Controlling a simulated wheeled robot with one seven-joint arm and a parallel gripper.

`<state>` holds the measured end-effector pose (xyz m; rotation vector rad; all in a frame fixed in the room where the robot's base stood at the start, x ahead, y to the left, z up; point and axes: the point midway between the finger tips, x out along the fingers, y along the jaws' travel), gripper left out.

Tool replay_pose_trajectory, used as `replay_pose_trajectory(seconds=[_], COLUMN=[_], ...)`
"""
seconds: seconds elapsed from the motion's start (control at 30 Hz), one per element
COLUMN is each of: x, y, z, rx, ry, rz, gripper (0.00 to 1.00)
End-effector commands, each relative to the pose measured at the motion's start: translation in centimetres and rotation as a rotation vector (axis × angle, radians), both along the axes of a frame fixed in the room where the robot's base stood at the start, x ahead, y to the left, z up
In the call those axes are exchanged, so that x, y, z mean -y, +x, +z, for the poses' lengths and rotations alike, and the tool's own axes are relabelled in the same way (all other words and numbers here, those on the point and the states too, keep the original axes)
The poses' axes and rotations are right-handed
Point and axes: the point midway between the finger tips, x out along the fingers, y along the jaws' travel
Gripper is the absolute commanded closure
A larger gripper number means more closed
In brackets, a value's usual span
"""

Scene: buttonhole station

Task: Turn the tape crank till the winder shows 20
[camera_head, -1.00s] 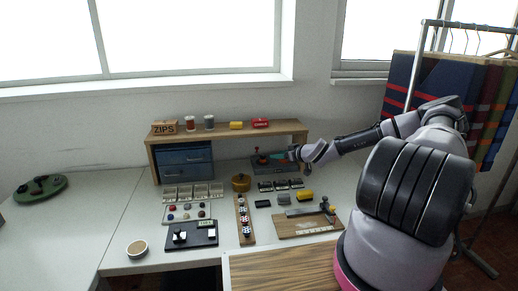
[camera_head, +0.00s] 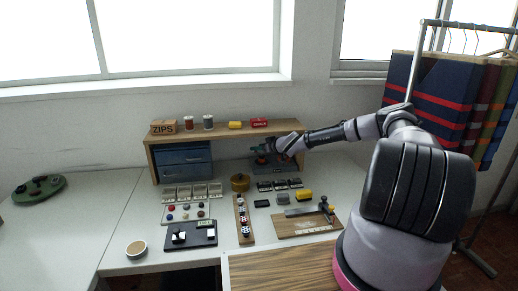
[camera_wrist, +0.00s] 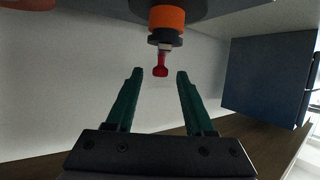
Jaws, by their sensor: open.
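The tape winder (camera_head: 263,169) sits under the wooden shelf at the back of the table, partly hidden by my gripper. In the wrist view a red crank knob (camera_wrist: 160,69) shows on a black collar with an orange cylinder (camera_wrist: 167,18). My gripper (camera_head: 259,150) is at the winder, just under the shelf. In the wrist view its green fingers (camera_wrist: 158,74) are apart and empty, with the knob in line between the tips. I cannot tell whether the tips are level with it in depth. No winder reading is legible.
Blue drawers (camera_head: 184,163) stand left of the winder under the shelf (camera_head: 224,135). Spools and a red chalk box stand on top of it. A round brown container (camera_head: 240,183) and small black boxes (camera_head: 280,185) lie in front. A hammer (camera_head: 326,209) lies on a board nearer me.

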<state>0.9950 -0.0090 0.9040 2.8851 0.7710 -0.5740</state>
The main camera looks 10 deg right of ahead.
Motion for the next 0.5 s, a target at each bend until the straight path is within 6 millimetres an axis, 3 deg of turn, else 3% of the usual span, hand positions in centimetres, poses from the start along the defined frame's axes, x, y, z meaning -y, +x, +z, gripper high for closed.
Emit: replay_pose_trajectory(seconds=[0.07,0.2,0.5], x=[0.01,0.02,0.01], y=[-0.02,-0.03,-0.03], z=[0.01,0.00,0.03], rx=[0.000,0.000,0.001], ry=[0.000,0.000,-0.002], rz=[0.000,0.000,-0.014], gripper=[0.47,1.00,1.00])
